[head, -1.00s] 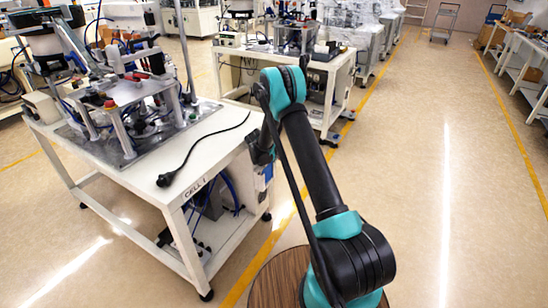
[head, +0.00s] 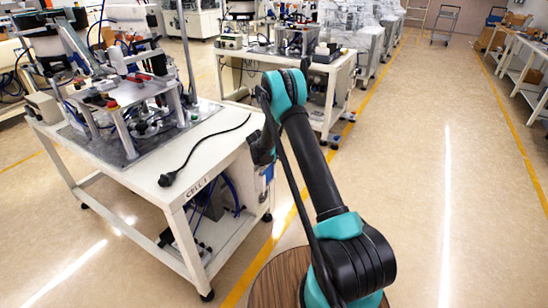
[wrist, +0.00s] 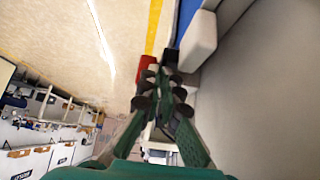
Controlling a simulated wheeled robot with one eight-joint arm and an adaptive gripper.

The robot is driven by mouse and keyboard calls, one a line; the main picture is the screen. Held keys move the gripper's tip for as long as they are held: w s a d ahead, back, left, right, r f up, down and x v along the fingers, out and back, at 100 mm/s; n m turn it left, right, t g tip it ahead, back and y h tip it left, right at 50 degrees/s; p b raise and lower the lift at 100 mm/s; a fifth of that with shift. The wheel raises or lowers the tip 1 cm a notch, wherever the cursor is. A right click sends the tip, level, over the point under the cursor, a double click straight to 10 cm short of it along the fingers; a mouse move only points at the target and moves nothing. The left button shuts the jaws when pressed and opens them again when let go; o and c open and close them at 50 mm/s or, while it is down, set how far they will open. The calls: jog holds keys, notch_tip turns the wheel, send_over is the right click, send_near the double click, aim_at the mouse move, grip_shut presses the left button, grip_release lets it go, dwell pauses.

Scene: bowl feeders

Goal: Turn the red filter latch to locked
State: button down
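A red part (wrist: 147,66), which looks like the red filter latch, shows in the wrist view just beyond the left fingertip. It is partly hidden by the dark finger pads, so its turned position cannot be made out. My gripper (wrist: 163,92) has its green fingers converging to dark tips close together, beside the red part; whether they touch it is unclear. In the head view my gripper (head: 261,157) hangs low at the right end of the white table (head: 215,165), next to a small unit there. The latch cannot be made out in that view.
A pale block (wrist: 200,40) and a blue strip (wrist: 187,15) lie close to the right of the fingertips. A black cable (head: 205,148) lies on the tabletop. A second workstation (head: 333,75) stands behind. The aisle floor (head: 410,160) to the right is clear.

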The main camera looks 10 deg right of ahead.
jog(key=shift+w+d+f, duration=0.35)
jog(key=shift+f, duration=0.1)
jog(key=v, duration=0.9)
jog(key=s+d+r+n+y, duration=0.1)
jog(key=s+d+r, duration=0.2)
jog(key=s+r, duration=0.3)
jog(key=s+d+r+n+g, duration=0.1)
jog(key=s+d+r, duration=0.25)
jog(key=s, duration=0.45)
jog(key=s+d+r+n+y, duration=0.1)
jog(key=s+d+r, duration=0.1)
jog(key=s+r, duration=0.4)
jog(key=s+d+n+g+y, duration=0.1)
jog(key=s+n, duration=0.3)
jog(key=s, duration=2.4)
jog(key=shift+d+f+y, duration=0.25)
jog(key=shift+f+y, duration=0.05)
jog(key=shift+y, duration=0.6)
